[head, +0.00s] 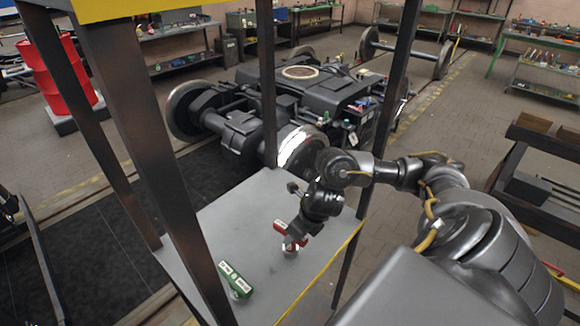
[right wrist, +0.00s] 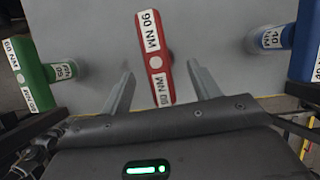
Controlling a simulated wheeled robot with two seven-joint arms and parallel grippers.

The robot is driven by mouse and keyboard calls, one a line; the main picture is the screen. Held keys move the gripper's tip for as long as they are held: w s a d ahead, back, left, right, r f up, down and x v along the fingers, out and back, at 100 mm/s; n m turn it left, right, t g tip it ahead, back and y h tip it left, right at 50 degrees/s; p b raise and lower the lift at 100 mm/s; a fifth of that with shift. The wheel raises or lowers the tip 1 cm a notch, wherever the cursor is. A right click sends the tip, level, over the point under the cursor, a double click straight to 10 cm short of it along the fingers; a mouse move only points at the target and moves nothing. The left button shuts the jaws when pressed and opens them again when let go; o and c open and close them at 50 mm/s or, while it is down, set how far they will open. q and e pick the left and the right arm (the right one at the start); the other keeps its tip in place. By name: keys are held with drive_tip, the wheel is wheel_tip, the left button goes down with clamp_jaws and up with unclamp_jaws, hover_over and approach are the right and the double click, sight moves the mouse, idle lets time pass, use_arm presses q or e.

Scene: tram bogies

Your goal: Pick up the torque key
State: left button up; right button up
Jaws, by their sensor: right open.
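Three torque keys show on the grey shelf in the right wrist view: a red one (right wrist: 153,50) in the middle, a green one (right wrist: 28,75) at the left and a blue one (right wrist: 306,40) at the right edge. Each bears white labels; the red one seems to read 90 NM. My right gripper (right wrist: 160,78) is open, with one finger on either side of the red key's bar and gaps to both. In the head view the red key (head: 281,228) is partly hidden by my right gripper (head: 292,242). The green key (head: 235,280) lies nearer. My left gripper is out of view.
The grey shelf (head: 225,235) has a yellow front edge and dark upright posts (head: 165,170) around it. A tram bogie (head: 300,95) stands behind. A red drum (head: 62,75) is at the left, and a dark rack (head: 540,185) is at the right.

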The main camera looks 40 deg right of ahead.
drive_tip(key=shift+w+a+f, duration=0.1)
drive_tip(key=shift+w+f, duration=0.05)
drive_tip(key=shift+f, duration=0.25)
drive_tip(key=x, duration=0.4)
drive_tip(key=shift+w+p, duration=0.25)
drive_tip(key=shift+p, duration=0.1)
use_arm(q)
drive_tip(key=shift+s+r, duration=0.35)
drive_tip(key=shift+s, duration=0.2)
use_arm(e)
drive_tip(key=shift+c, duration=0.3)
clamp_jaws()
drive_tip(key=shift+r, duration=0.2)
wheel_tip(320, 180, up, 9)
drive_tip(key=shift+f+p, duration=0.15)
drive_tip(key=shift+p, duration=0.5)
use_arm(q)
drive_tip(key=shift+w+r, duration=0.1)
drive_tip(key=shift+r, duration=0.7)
use_arm(e)
drive_tip(key=shift+r, duration=0.5)
